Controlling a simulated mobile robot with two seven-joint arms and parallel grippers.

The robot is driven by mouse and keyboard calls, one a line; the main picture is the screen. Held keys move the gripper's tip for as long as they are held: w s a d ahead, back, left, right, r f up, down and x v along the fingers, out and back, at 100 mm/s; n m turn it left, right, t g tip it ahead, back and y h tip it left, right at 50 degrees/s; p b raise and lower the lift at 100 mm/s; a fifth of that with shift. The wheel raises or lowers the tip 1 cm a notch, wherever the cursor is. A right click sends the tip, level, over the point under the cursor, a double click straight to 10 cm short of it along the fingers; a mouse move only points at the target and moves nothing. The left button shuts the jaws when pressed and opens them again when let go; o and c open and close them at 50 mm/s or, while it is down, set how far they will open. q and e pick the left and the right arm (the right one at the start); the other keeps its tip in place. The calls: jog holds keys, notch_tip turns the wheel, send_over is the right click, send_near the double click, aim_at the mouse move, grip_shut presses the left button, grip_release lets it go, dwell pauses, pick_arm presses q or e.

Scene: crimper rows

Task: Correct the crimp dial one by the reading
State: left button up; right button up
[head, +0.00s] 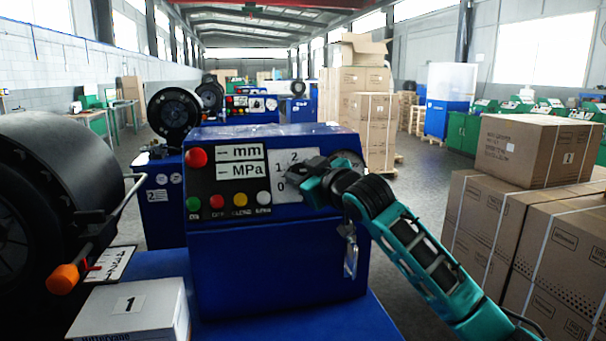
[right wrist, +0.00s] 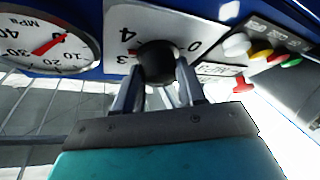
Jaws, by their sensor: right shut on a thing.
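The crimp dial is a black round knob (right wrist: 157,62) on a white numbered plate (head: 284,183) on the blue machine's front panel. My right gripper (right wrist: 158,72) is shut on the knob, with one finger on each side. In the head view, my right gripper (head: 314,178) covers most of the knob, and numerals 0, 1 and 2 show on the plate. Beside it is a round MPa gauge (right wrist: 42,46) with a red needle; in the head view my gripper partly hides it. The mm display (head: 240,152) and MPa display (head: 241,170) show only dashes. My left gripper is not in view.
A red button (head: 197,157) and several coloured buttons sit left of the dial. Stacked cartons (head: 540,150) stand at right.

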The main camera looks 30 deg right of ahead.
jog(key=o, duration=1.1)
jog(key=shift+c, duration=0.2)
jog(key=shift+s, duration=0.5)
jog(key=s+b, duration=0.1)
jog(key=s, duration=1.1)
jog(key=shift+d+r+b, duration=0.3)
jog(key=shift+r+b, duration=0.05)
jog(key=shift+r, duration=0.1)
